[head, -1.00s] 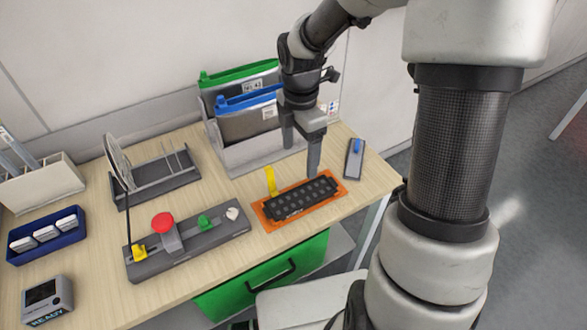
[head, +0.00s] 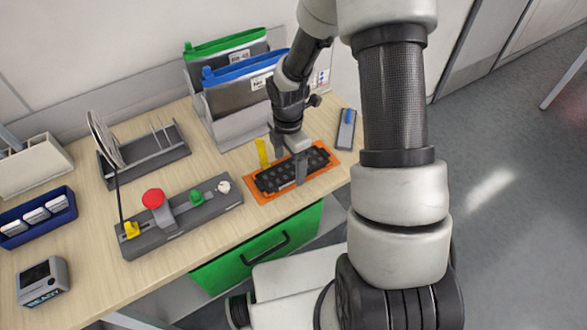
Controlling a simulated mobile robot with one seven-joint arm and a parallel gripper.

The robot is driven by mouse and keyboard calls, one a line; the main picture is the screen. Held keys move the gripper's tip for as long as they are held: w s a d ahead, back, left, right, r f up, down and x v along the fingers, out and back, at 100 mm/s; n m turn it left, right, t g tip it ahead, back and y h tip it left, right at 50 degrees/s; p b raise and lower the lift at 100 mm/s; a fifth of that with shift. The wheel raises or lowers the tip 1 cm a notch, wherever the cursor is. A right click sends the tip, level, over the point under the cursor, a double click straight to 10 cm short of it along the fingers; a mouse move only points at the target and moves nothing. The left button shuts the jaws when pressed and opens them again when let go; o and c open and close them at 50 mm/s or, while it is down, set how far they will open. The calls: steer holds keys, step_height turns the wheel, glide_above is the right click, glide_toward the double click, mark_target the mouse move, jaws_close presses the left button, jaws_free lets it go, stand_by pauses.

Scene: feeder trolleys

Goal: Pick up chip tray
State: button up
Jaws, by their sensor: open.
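The chip tray (head: 272,181) is a black tray with rows of small pockets. It lies in an orange base plate (head: 262,197) near the table's front edge, with a yellow upright tab (head: 262,152) at its back left. My gripper (head: 288,170) is open and pointing down over the tray. One finger is on the tray's near side and the other toward its far side. The fingers hide part of the tray. I cannot tell whether they touch it.
Left of the tray is a grey fixture (head: 180,222) with a red knob (head: 153,199). Behind stands a rack with green-topped (head: 225,47) and blue-topped bags (head: 240,85). A small grey block with a blue tab (head: 346,130) lies to the right. A green drawer (head: 255,257) is below.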

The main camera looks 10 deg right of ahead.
steer(key=shift+f, duration=0.6)
steer(key=c, duration=1.3)
